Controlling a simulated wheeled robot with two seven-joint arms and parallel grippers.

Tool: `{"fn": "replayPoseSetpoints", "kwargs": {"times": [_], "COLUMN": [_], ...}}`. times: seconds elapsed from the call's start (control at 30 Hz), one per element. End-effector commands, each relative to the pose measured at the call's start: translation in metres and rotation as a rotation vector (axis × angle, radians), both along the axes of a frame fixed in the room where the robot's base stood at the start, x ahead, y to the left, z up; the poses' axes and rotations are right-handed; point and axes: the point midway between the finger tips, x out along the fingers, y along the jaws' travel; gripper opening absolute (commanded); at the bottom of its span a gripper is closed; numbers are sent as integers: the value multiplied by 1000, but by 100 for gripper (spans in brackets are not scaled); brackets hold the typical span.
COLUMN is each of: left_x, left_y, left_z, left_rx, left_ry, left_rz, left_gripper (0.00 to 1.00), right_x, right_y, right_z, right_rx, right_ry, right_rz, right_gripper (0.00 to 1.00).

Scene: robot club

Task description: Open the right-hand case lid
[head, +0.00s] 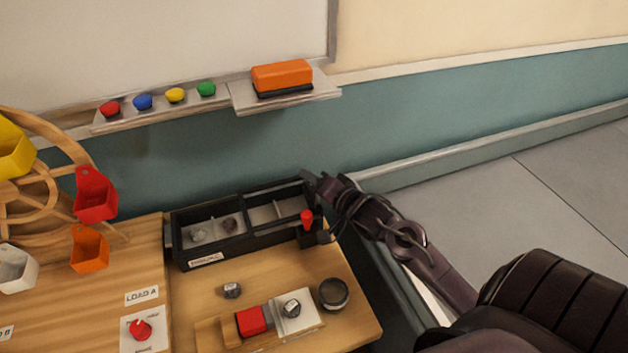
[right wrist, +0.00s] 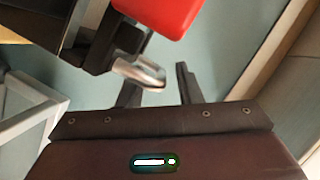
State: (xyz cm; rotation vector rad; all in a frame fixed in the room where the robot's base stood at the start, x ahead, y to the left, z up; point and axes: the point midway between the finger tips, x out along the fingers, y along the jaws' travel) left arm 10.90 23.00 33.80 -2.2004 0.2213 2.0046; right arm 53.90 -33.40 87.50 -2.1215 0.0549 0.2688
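A black case (head: 178,243) with a label on its front stands at the back of the wooden bench. Its left half holds small grey and dark lumps; its right half (head: 265,213) shows a pale divided inside. I cannot tell a lid apart clearly. A red-topped black lever (head: 307,217) stands at the case's right end. My right gripper (head: 318,205) is beside that end, close to the lever. In the right wrist view its fingers (right wrist: 160,78) are apart, with a silver metal piece (right wrist: 140,73) by the left finger and a red part (right wrist: 165,12) above. Contact is unclear. My left gripper is out of view.
On the bench are a dark round cup (head: 333,293), a small grey block (head: 232,290), a wooden holder with a red block (head: 250,321), and a red knob (head: 141,330). A wooden wheel with coloured buckets (head: 95,195) stands left. A whiteboard ledge (head: 222,99) is behind.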

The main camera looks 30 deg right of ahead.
Motion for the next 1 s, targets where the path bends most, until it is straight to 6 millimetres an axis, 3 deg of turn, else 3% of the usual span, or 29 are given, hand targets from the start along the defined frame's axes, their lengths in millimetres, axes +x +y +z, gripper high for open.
{"fn": "replayPoseSetpoints", "kwargs": {"times": [0.07,0.3,0.6,0.8,1.0], "left_x": [0,-1,-1,-1,-2], "left_y": [0,0,0,0,0], "left_z": [0,0,1,13,13], "left_rx": [0,0,0,0,0], "left_ry": [0,1,1,2,2], "left_rz": [0,1,1,1,1], "left_gripper": [36,36,36,36,36], "right_x": [0,0,0,6,9], "right_y": [0,0,1,29,38], "right_z": [0,0,0,2,0], "right_rx": [0,0,1,7,1], "right_ry": [0,0,0,0,1], "right_rz": [0,0,0,0,1], "right_gripper": [32,0,0,0,0]}}
